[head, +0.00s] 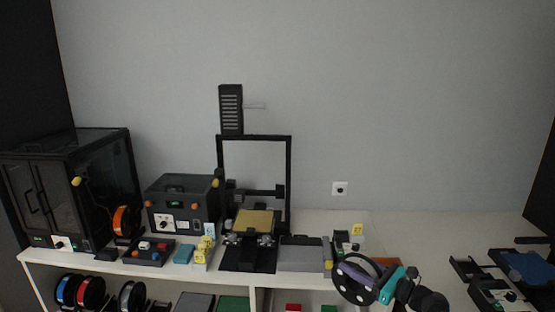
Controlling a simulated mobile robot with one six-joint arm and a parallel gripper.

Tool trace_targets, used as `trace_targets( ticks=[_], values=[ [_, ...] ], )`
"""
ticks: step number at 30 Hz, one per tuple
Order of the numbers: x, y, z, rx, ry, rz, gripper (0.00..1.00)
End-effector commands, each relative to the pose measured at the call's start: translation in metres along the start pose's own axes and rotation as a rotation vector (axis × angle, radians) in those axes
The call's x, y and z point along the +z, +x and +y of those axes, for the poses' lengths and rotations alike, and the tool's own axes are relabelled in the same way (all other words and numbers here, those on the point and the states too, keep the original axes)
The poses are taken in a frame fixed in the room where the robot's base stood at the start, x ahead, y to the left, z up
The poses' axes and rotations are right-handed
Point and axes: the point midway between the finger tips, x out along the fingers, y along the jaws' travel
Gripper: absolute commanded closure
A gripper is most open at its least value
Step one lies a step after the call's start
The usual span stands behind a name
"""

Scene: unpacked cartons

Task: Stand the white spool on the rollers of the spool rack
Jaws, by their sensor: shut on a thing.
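My gripper (366,281) is at the lower right of the head view, shut on a spool. The spool (337,287) shows as a black round flange facing the camera, with pale patches inside it. It is held upright in front of the shelf edge; its filament colour is hard to tell. Another spool with pale grey-white winding (132,297) stands on the lower shelf at left, beside a red spool (91,293) and a blue spool (68,289). No rollers can be made out clearly, so I cannot tell which thing is the spool rack.
A 3D printer (254,222) stands mid-bench, with a grey box (302,254) right of it. A dark enclosure (100,180) and an orange spool (122,222) are at left. Black equipment (492,295) and a blue plate (527,267) are at right. The back right bench is clear.

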Motion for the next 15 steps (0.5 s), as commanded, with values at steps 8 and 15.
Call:
trace_targets(
  ticks=[8, 15],
  values=[
    [-0.015, 0.028, 0.068, 0.129, 0.002, -0.002, 1.00],
    [-0.034, 0.033, 0.080, 0.155, 0.001, -0.002, 1.00]
  ],
)
